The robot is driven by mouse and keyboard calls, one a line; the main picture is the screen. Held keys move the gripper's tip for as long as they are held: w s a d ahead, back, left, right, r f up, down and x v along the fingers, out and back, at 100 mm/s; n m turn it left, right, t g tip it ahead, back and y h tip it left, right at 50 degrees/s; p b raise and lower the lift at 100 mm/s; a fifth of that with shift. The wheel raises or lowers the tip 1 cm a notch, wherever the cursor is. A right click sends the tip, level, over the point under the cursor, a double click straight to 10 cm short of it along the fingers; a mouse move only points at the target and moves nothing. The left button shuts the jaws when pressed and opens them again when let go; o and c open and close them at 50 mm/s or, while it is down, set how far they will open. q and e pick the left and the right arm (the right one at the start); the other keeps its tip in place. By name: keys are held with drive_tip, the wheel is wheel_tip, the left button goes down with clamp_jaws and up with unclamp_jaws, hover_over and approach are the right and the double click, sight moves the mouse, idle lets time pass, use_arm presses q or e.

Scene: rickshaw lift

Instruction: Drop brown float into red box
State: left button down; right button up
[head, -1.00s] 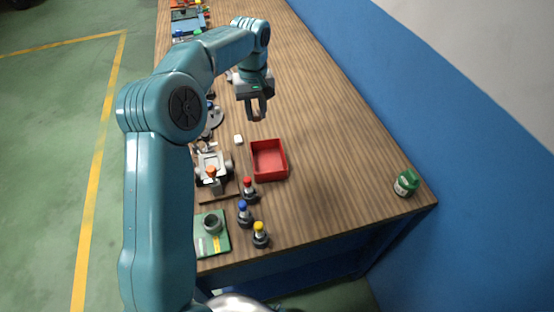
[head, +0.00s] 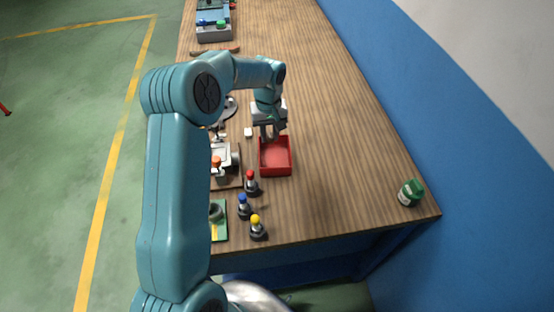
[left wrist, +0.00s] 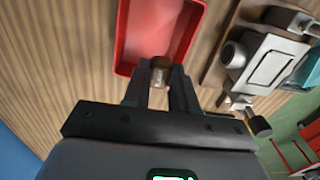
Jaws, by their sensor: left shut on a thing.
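The red box (head: 276,171) is an open tray on the wooden table. My left gripper (head: 270,134) is over the far edge of the red box in the head view. In the left wrist view, the gripper (left wrist: 160,82) is shut on the brown float (left wrist: 160,63), a small brown piece between the fingertips. The float shows against the near edge of the red box (left wrist: 122,40) there; I cannot tell whether it touches the box. In the head view the float is too small to make out. My right gripper is not in view.
Bottles with red (head: 251,182), blue (head: 243,206) and yellow (head: 257,227) caps stand at the left near edge. A small white block (head: 248,132) lies left of the gripper. A green-lidded jar (head: 411,193) stands at the right. The table right of the box is clear.

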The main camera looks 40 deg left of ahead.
use_arm(q)
wheel_tip(320, 180, down, 2)
drive_tip(key=shift+s+d+f+b, duration=0.15)
drive_tip(key=shift+f+b, duration=0.1)
drive_tip(key=shift+b, duration=0.35)
drive_tip(key=shift+f, duration=0.4)
drive_tip(key=c, duration=0.8)
unclamp_jaws()
drive_tip(key=shift+r, duration=0.1)
wheel_tip(320, 180, up, 16)
drive_tip(key=shift+r+b, duration=0.1)
drive_tip(key=shift+b, duration=0.3)
